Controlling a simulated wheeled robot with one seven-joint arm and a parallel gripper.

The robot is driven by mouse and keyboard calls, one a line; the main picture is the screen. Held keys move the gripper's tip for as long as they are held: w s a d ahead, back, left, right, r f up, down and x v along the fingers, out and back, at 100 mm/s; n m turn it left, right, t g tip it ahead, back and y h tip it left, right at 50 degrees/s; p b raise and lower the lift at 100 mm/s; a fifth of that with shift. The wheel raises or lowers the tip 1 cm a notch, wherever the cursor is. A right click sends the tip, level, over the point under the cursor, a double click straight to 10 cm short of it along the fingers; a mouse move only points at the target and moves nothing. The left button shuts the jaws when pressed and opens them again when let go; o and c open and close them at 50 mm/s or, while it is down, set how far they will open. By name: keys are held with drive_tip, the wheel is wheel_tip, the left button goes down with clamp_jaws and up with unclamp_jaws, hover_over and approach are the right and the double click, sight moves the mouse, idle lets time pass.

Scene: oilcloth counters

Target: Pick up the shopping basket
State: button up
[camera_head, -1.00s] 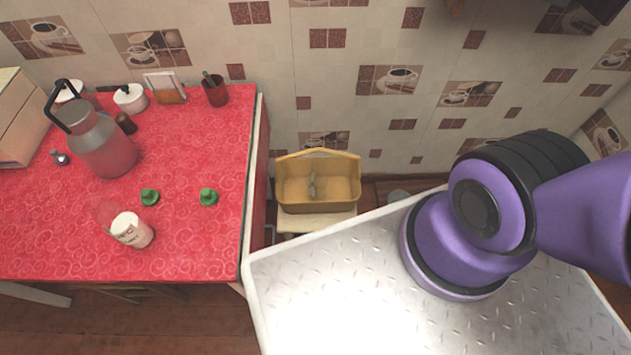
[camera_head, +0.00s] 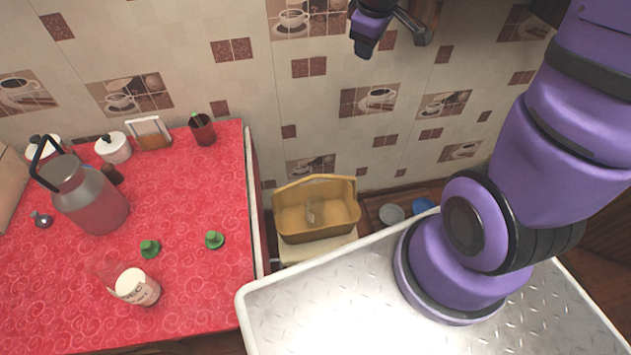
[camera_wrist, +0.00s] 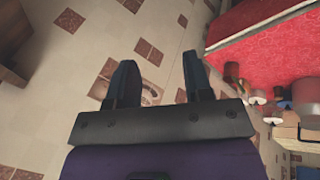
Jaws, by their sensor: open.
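A tan-yellow basket (camera_head: 298,229), which looks like the shopping basket, stands on a pale stool or stand (camera_head: 316,250) by the tiled wall, right of the red counter. It is upright, with a raised handle bar at its back and a small greyish item inside. My gripper (camera_wrist: 158,72) shows in the wrist view with its two dark fingers apart and nothing between them. In the head view the dark gripper end is at the top, high above and right of the basket, well apart from it. The basket cannot be made out in the wrist view.
The red counter (camera_head: 185,200) at left holds a grey jug (camera_head: 90,200), a white-labelled jar (camera_head: 135,287), green stoppers (camera_head: 214,240), a brown cup (camera_head: 202,129) and white pots (camera_head: 114,148). Buckets (camera_head: 391,214) stand on the floor right of the basket. The air above the basket is clear.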

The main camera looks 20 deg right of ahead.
drive_tip(key=w+f+n, duration=0.2)
drive_tip(key=w+f, duration=0.1)
drive_tip(key=f, duration=0.5)
drive_tip(key=n+g+y, duration=0.3)
drive_tip(key=n+y, duration=0.3)
drive_tip(key=y, duration=0.1)
approach(313, 178)
drive_tip(key=shift+w+d+f, duration=0.1)
drive_tip(key=shift+f, duration=0.3)
drive_tip(key=x, duration=0.4)
drive_tip(key=shift+f, duration=0.45)
drive_tip(key=shift+w+x, duration=0.1)
drive_tip(key=shift+x, duration=1.4)
drive_tip(key=shift+w+x, duration=0.15)
drive_tip(key=shift+x, duration=1.35)
drive_tip(key=shift+d, duration=0.1)
clamp_jaws()
